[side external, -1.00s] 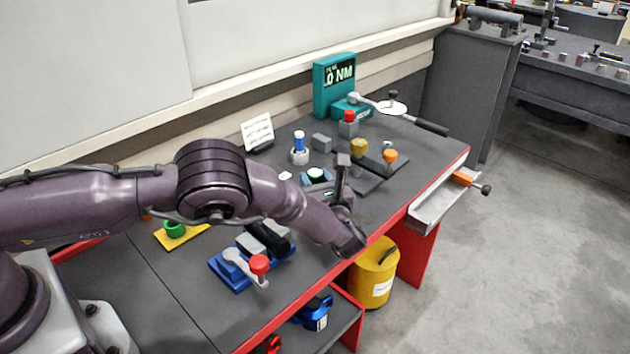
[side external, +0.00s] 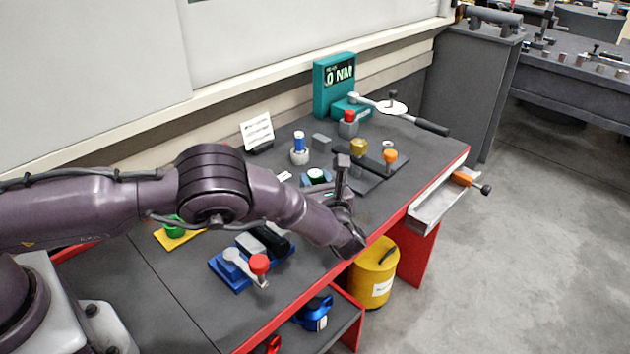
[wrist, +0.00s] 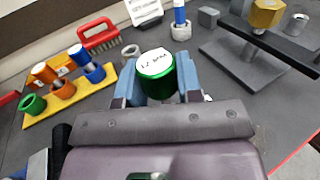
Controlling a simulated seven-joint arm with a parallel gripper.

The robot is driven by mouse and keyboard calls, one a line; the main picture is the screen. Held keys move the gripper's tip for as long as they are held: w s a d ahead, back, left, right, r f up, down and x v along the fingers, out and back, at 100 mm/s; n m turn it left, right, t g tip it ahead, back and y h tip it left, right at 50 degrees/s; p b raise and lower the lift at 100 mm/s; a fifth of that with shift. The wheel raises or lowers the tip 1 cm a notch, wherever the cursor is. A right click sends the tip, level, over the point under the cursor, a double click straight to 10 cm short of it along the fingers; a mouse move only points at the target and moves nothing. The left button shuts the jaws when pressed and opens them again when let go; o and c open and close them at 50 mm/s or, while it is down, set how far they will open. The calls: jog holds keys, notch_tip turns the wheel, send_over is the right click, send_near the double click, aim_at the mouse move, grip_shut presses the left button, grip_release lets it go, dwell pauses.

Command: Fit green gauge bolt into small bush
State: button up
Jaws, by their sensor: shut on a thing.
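My gripper (wrist: 160,84) is shut on the green gauge bolt (wrist: 156,66), a short green cylinder with a white, marked top, held between two blue fingers. In the side external view the green bolt (side external: 316,174) shows at the fingers, over the middle of the bench; its lower end is hidden. A small grey ring (wrist: 131,51) lies apart, beyond the bolt and to its left in the wrist view. Another grey collar (wrist: 181,33) holds an upright blue pin (wrist: 180,13). I cannot tell which ring is the small bush.
A yellow rack (wrist: 68,92) with orange, blue and green cylinders stands left in the wrist view, near a red brush (wrist: 97,35). A dark fixture (wrist: 250,62) with a brass hex piece (wrist: 265,14) stands right. A blue clamp (side external: 235,268) sits nearer the bench's front.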

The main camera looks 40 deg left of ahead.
jog(key=shift+f, duration=2.25)
jog(key=o, duration=1.1)
jog(key=shift+c, duration=0.2)
jog(key=v, duration=1.3)
